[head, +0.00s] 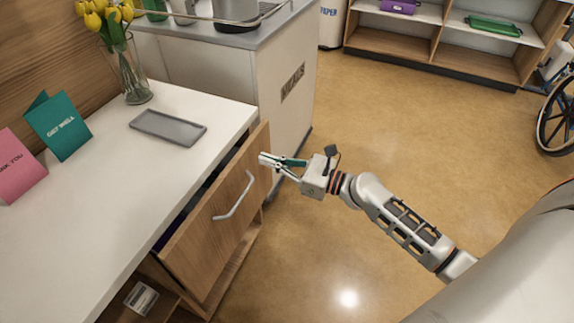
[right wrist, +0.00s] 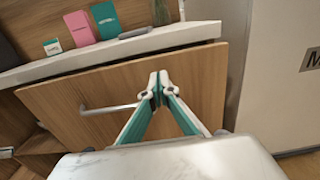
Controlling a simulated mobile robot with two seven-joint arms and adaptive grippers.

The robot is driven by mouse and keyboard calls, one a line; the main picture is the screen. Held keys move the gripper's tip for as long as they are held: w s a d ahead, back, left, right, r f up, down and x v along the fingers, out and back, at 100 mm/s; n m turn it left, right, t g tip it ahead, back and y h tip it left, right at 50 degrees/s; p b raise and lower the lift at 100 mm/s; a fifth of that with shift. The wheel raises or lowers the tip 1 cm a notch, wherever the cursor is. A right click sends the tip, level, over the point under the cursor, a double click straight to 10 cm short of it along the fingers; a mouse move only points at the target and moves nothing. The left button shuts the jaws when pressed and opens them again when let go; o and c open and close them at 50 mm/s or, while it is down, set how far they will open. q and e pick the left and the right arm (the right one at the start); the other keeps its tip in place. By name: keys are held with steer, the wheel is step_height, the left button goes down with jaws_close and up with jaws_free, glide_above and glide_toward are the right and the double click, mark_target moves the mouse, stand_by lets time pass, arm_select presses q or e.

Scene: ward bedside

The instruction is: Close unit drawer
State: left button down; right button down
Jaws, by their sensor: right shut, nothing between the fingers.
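The unit drawer (head: 206,240) has a wooden front with a grey bar handle (head: 235,197). It stands partly open, with a dark gap between its front and the white unit top (head: 90,225). My right gripper (head: 265,160) is shut and empty at the far end of the drawer front, beyond the handle. In the right wrist view its closed fingertips (right wrist: 158,88) point at the drawer front (right wrist: 195,80), to the right of the handle (right wrist: 108,108). I cannot tell whether they touch the wood. My left gripper is not in view.
On the unit top are a grey tray (head: 168,127), a vase of yellow flowers (head: 128,72), a green card (head: 58,125) and a pink card (head: 18,165). A white cabinet (head: 284,90) marked MEALS stands beyond.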

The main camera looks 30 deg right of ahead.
mark_target(249, 154)
steer(key=shift+x, duration=1.4)
steer(key=shift+w+a, duration=0.25)
steer(key=shift+w, duration=0.05)
steer(key=x, duration=0.3)
steer(key=shift+w+a+f+b, duration=0.15)
steer(key=shift+w+a+b, duration=0.05)
steer(key=shift+w+b, duration=0.1)
steer(key=shift+w+a, duration=0.15)
steer(key=shift+w, duration=0.05)
steer(key=shift+r, duration=0.25)
steer(key=shift+s, duration=0.1)
